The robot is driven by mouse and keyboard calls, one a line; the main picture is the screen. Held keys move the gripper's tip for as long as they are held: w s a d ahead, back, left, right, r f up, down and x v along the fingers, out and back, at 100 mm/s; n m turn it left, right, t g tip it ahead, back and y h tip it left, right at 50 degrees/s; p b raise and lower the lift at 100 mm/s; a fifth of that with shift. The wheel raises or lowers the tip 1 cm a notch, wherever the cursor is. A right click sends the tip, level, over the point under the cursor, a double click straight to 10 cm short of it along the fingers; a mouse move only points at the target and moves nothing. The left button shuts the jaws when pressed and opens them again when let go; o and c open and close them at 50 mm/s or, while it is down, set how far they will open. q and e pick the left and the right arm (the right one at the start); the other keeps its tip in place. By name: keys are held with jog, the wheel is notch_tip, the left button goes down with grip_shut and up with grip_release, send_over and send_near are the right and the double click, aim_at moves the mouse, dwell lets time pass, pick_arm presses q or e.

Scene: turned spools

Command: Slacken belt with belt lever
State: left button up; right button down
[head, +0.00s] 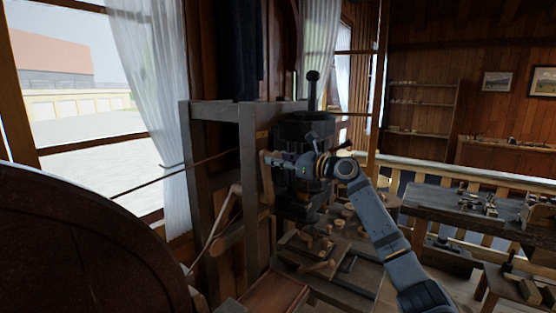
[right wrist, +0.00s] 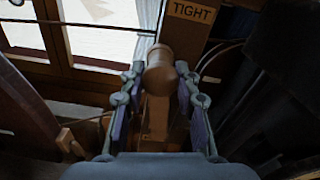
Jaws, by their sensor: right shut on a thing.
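The belt lever is a turned wooden handle (right wrist: 160,74) with a rounded knob, seen in the right wrist view between my two fingers. In the head view, my right gripper (head: 272,160) is shut on it beside the wooden frame post. The gripper hides much of the lever there. A sign reading TIGHT (right wrist: 191,11) is on the post just beyond the knob. The belt (head: 165,180) shows as a thin dark line running from the large dark wheel (head: 75,245) towards the frame. My left gripper is not in view.
The wooden frame (head: 249,190) stands close to the gripper, with a dark machine head (head: 303,135) just right of it. A bench (head: 335,270) with several wooden pieces lies below. A window is at the left; a worktable (head: 450,205) is at the right.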

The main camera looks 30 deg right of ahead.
jog(key=shift+a, duration=0.1)
jog(key=s+a+f+n+b, duration=0.3)
jog(key=a+f+n+b, duration=0.1)
jog(key=a+n, duration=0.3)
jog(key=shift+s+a+f+b, duration=0.25)
jog(key=shift+a+f+b, duration=0.1)
jog(key=shift+a+f, duration=0.2)
dwell(0.5)
jog(key=c, duration=1)
grip_release()
jog(key=shift+a, duration=0.15)
jog(key=shift+o, duration=0.2)
jog(key=shift+r, duration=0.1)
